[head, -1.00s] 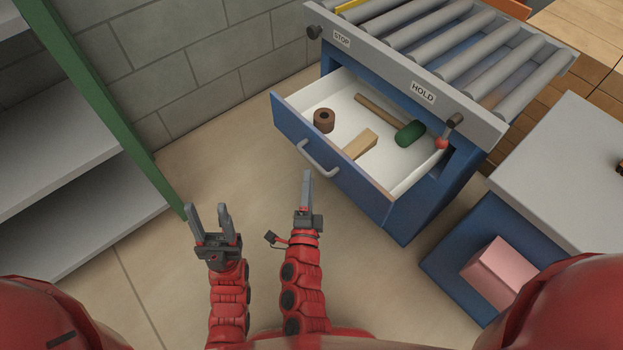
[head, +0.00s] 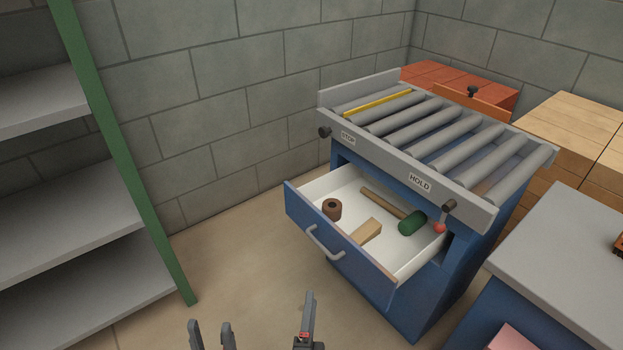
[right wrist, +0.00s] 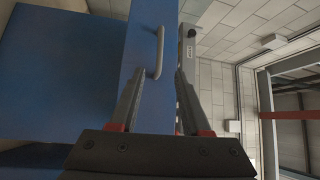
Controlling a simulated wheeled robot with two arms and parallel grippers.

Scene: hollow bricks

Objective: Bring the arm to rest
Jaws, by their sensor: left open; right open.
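My left gripper (head: 212,334) is at the bottom edge of the head view, its two fingers apart with nothing between them. My right gripper (head: 308,318) is just to its right, seen nearly edge-on, in front of the open drawer and apart from it. In the right wrist view its fingers (right wrist: 159,88) are spread and empty. The blue drawer front and its grey handle (right wrist: 159,52) show beyond them. Most of both arms is out of the head view.
The pulled-out drawer (head: 350,262) holds a brown roll (head: 331,209), a wooden wedge (head: 366,231) and a green-headed mallet (head: 411,223). A roller conveyor (head: 440,135) is above it. Green-framed shelves (head: 80,228) stand left. A grey-topped cabinet (head: 560,250) stands right. Floor between is clear.

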